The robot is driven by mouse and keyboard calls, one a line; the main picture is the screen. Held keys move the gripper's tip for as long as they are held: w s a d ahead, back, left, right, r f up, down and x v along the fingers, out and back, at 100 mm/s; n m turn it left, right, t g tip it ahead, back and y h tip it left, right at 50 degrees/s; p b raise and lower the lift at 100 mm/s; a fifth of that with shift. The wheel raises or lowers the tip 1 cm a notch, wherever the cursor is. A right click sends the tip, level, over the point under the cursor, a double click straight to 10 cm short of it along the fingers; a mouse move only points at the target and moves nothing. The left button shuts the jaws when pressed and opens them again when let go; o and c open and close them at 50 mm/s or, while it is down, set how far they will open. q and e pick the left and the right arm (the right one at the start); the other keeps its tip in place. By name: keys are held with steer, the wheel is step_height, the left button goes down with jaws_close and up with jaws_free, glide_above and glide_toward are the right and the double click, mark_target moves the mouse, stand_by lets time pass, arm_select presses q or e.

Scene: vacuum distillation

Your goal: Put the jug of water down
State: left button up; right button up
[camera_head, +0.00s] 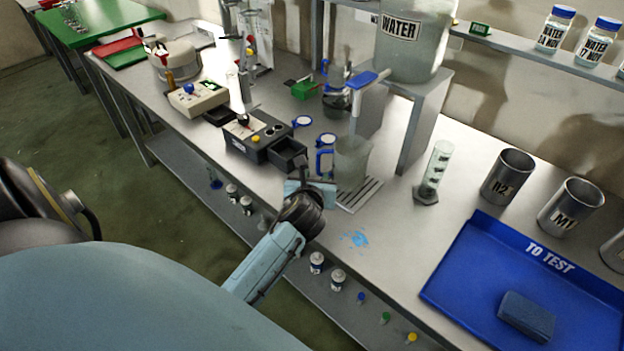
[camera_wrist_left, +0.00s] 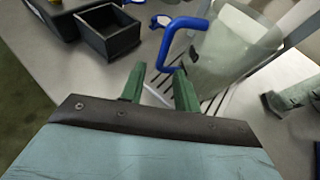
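The jug (camera_head: 352,160) is a clear beaker-like vessel with a blue handle. It stands upright on the slotted drip tray (camera_head: 362,196), close to the big tank marked WATER (camera_head: 412,38). In the left wrist view the jug (camera_wrist_left: 232,45) is just beyond my fingers, its blue handle (camera_wrist_left: 170,38) on the near side. My left gripper (camera_head: 312,187) is at the jug's near left. In the left wrist view my left gripper (camera_wrist_left: 160,85) has its green fingers apart, with nothing between them, short of the handle. My right gripper is not in view.
A black box with an open drawer (camera_head: 287,152) is left of the jug. A measuring cylinder (camera_head: 434,172) and metal cups (camera_head: 507,177) stand right. A blue tray marked TO TEST (camera_head: 470,285) holds a sponge (camera_head: 526,315). Water (camera_head: 357,238) is spilled on the bench.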

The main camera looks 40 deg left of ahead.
arm_select(q)
steer(key=v, duration=0.7)
steer(key=shift+p, duration=0.4)
